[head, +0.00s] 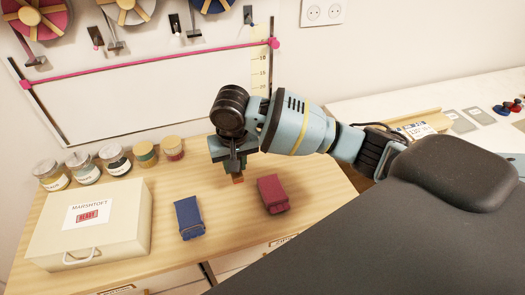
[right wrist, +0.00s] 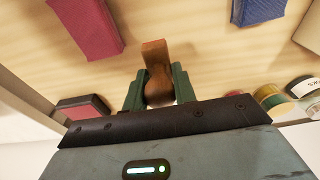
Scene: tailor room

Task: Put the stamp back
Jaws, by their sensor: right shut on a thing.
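My right gripper (head: 236,163) hangs over the wooden table, beyond and between the blue and red boxes. It is shut on the stamp (head: 238,179), whose small brown wooden end shows below the fingers. In the right wrist view the fingers (right wrist: 158,92) close around the stamp's rounded brown handle, and its brown block (right wrist: 154,50) points away from the gripper. I cannot tell whether the stamp touches the table. A low dark pad with a red top (right wrist: 82,106) lies left of the gripper in the right wrist view; in the head view I do not see it. My left gripper is not in view.
A blue box (head: 188,217) and a red box (head: 272,194) lie on the table (head: 235,235). A cream case (head: 88,232) with a label and handle stands at the left. Several jars (head: 84,168) and spools (head: 146,153) line the back left. A whiteboard (head: 140,88) is behind.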

